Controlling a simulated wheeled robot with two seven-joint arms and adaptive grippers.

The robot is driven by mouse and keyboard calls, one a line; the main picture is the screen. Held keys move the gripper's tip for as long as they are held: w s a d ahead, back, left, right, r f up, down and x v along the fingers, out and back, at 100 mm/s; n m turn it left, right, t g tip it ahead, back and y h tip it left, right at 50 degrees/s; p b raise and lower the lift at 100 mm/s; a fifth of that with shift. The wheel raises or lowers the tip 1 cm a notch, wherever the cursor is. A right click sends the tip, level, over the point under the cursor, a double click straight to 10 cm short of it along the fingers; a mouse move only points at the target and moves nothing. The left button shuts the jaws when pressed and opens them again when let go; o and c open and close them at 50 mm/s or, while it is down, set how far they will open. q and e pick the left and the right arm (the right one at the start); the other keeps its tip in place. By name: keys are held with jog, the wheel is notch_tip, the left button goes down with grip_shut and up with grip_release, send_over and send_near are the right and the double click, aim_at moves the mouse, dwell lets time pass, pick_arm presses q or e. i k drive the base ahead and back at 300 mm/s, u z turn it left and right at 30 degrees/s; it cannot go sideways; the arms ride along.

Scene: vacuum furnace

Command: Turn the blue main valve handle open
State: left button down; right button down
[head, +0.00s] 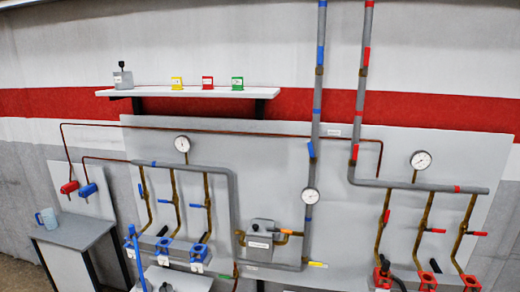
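A blue lever handle (311,149) sits on the tall grey pipe with blue bands, right of centre in the head view. It lies close along the pipe, slightly tilted. It looks like the main valve handle on the blue-marked line. A similar red lever handle (355,152) sits on the tall pipe to its right. Smaller blue handles (196,206) are on the branch pipes at the left. Neither of my grippers shows in the head view.
A white shelf (190,93) with small coloured boxes is at upper left. A grey table (75,232) with a blue mug (47,217) stands at lower left. The wall around the handle is clear.

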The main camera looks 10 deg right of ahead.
aim_at(310, 145)
jog(key=u, duration=0.6)
jog(key=i, duration=0.55)
jog(key=u, duration=0.4)
